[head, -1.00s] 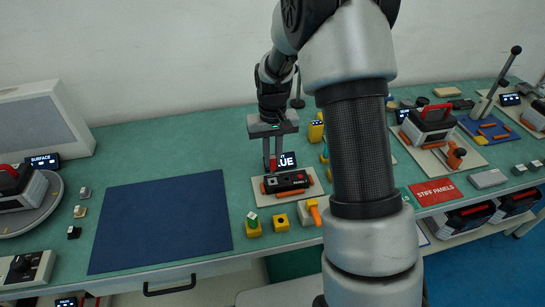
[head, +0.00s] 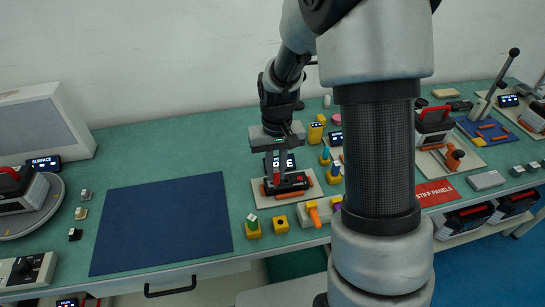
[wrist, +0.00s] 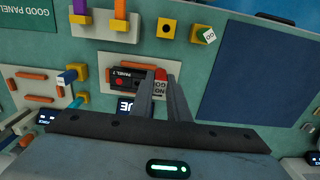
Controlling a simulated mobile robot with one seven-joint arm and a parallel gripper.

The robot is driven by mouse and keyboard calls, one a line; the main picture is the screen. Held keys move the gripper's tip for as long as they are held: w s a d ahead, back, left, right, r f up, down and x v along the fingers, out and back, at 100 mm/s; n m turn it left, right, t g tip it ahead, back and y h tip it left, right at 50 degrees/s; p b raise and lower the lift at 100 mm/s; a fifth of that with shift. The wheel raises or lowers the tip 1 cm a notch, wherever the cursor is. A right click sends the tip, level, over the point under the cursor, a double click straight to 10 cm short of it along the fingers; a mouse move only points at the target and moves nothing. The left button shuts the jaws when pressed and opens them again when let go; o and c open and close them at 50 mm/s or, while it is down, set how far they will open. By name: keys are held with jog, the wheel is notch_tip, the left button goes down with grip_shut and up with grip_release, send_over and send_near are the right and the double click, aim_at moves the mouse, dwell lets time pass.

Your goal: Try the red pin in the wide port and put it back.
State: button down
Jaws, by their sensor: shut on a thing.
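My gripper (head: 277,178) points down at the black panel unit (head: 297,182) and is shut on the red pin (head: 277,180). In the wrist view the red pin (wrist: 160,75) shows between the fingertips, beside the panel's left part, labelled "PANEL 7" (wrist: 125,73). The panel unit lies on a pale board with orange bars. Whether the pin's tip is inside an opening is hidden by the fingers. I cannot make out which port is the wide one. A small screen (head: 289,160) stands behind the panel.
Two yellow blocks, one topped by a green and white cube (head: 252,217) and one with a dark hole (head: 281,224), stand in front of the board. The dark blue mat (head: 160,222) to the left is empty.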

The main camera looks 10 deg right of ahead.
jog(key=s, duration=0.8)
notch_tip(320, 180, down, 6)
jog(key=b, duration=0.5)
jog(key=shift+w+a, duration=0.2)
jog(key=shift+f+b, duration=1.1)
jog(key=shift+f, duration=0.3)
dwell(2.3)
dwell(0.9)
jog(key=c, duration=1.6)
grip_release()
